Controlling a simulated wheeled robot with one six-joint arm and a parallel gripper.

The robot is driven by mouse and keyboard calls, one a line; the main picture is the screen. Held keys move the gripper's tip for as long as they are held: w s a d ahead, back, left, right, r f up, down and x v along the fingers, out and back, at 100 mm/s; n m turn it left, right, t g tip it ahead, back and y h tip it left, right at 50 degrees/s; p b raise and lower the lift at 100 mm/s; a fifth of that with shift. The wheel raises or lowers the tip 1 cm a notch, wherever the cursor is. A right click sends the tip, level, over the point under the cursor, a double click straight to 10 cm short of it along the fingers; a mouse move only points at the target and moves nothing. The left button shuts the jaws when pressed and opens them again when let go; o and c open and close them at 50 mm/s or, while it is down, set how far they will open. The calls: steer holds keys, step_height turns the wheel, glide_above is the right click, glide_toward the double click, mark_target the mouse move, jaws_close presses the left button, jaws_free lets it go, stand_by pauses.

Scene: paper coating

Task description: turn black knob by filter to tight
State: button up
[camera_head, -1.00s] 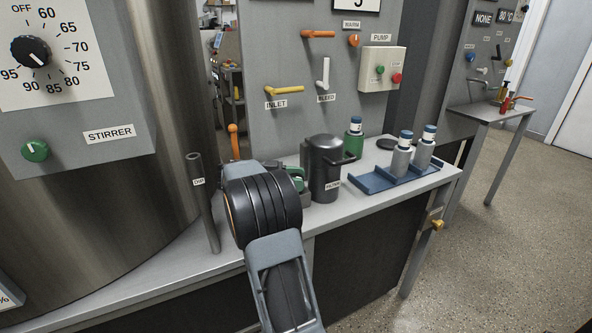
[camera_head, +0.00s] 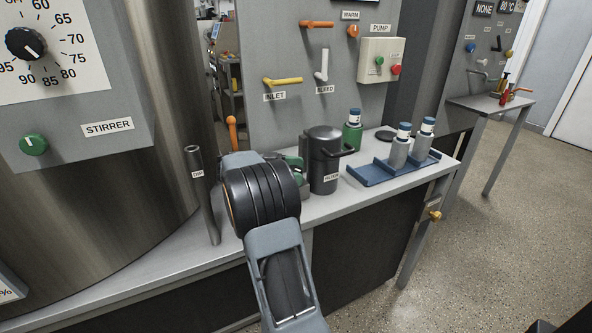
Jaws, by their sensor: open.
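The dark grey filter canister (camera_head: 324,168) stands upright on the grey bench, with a label on its front. A black handle-like knob (camera_head: 343,152) sticks out to the right from near its top. My gripper (camera_head: 298,168) is just left of the canister, mostly hidden behind my own wrist. Only green and dark parts of it show. It is open, and I see nothing held in it. I cannot tell whether it touches the canister.
A blue tray (camera_head: 369,174) with grey bottles, a green bottle (camera_head: 352,137) and a black disc (camera_head: 386,135) stand right of the filter. A dark upright pipe (camera_head: 204,200) stands to the left. Yellow inlet (camera_head: 282,81) and white bleed (camera_head: 322,65) levers are on the panel behind.

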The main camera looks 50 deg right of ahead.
steer(key=r, duration=0.1)
steer(key=r+p, duration=0.1)
steer(key=r, duration=0.2)
steer(key=shift+s+a+r, duration=0.15)
steer(key=shift+s+a, duration=0.1)
steer(key=s+a+r+p, duration=0.8)
steer(key=s+p, duration=0.2)
steer(key=p, duration=0.3)
steer(key=shift+a+r, duration=0.3)
steer(key=shift+r, duration=0.05)
steer(key=shift+s+f, duration=0.1)
